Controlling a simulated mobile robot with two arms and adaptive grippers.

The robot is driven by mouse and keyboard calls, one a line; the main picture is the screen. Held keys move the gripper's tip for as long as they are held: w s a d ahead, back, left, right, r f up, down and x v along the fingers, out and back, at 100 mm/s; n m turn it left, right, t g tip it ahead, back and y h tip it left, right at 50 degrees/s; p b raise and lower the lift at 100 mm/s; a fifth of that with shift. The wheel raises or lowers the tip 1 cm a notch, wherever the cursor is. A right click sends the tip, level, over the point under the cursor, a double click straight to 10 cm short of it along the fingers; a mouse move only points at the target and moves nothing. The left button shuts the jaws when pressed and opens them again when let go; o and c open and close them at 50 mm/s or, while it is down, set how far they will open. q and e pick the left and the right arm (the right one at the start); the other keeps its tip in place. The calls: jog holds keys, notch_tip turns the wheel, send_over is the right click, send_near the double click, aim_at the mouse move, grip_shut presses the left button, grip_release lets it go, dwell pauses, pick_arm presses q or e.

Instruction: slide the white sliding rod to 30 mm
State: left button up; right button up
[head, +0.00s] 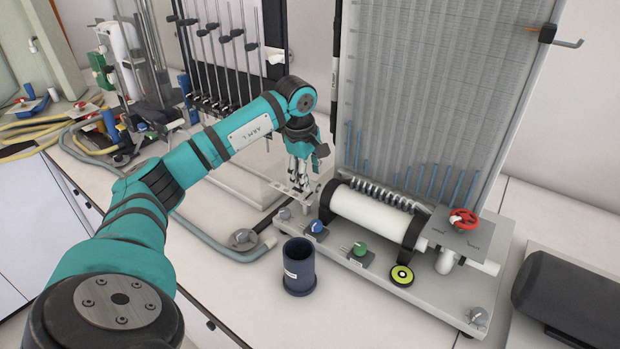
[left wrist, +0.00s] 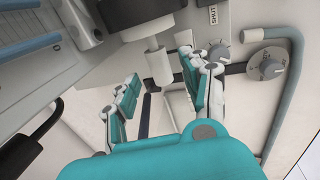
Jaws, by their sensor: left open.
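A thick white cylinder (head: 370,210) lies across the manometer board's base, held by black clamps. In the left wrist view a short white stub (left wrist: 157,63) sticks out past a black clamp (left wrist: 145,12); it looks like the end of the white sliding rod. My left gripper (head: 300,183) is open beside the left end of the cylinder. In the left wrist view its fingers (left wrist: 160,80) stand either side of the stub's end, apart from each other; contact cannot be told. I cannot read a millimetre scale. My right gripper is not in view.
The board (head: 430,90) rises behind the cylinder. A red handwheel (head: 462,219), blue knob (head: 316,226), green knob (head: 360,249) and yellow-black disc (head: 402,275) are near it. A dark blue cup (head: 299,268) stands in front. A grey hose (head: 210,243) runs left.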

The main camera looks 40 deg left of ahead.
pick_arm(q)
jog(key=shift+w+f, duration=0.15)
jog(key=shift+f, duration=0.55)
jog(key=shift+w+f, duration=0.15)
jog(key=shift+f, duration=0.55)
jog(key=shift+c, duration=0.4)
grip_shut()
jog(key=shift+a, duration=0.1)
